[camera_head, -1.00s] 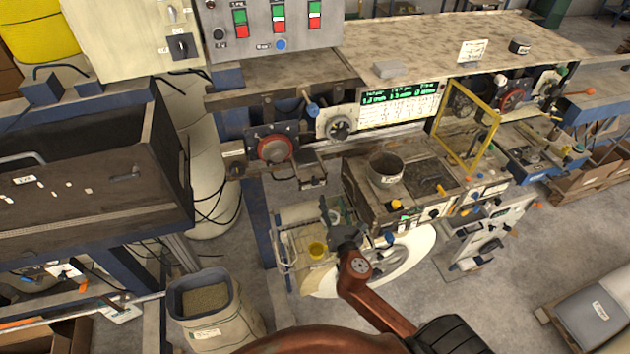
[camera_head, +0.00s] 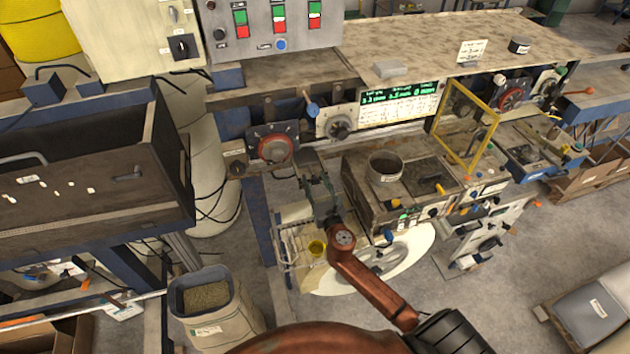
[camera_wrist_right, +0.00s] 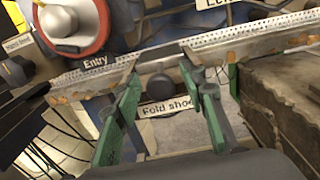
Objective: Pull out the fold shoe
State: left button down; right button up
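The fold shoe is at the front edge of the machine, below and right of the red dial. In the head view my right gripper (camera_head: 320,186) covers most of it; only a grey metal part (camera_head: 306,158) shows above the gripper. In the right wrist view the "Fold shoe" label (camera_wrist_right: 168,107) shows between the green fingers of my right gripper (camera_wrist_right: 162,72). These fingers are spread apart, with a grey rounded part (camera_wrist_right: 160,84) between them. I cannot tell whether either finger touches it. My left gripper is not in view.
The red dial (camera_head: 273,149) and "Entry" label (camera_wrist_right: 95,62) are just left of the gripper. A round pot (camera_head: 385,168) stands on the bench to the right. A yellow frame (camera_head: 468,125) rises farther right. A sack-like bin (camera_head: 207,303) stands on the floor.

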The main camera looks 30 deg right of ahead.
jog(key=shift+c, duration=0.4)
grip_shut()
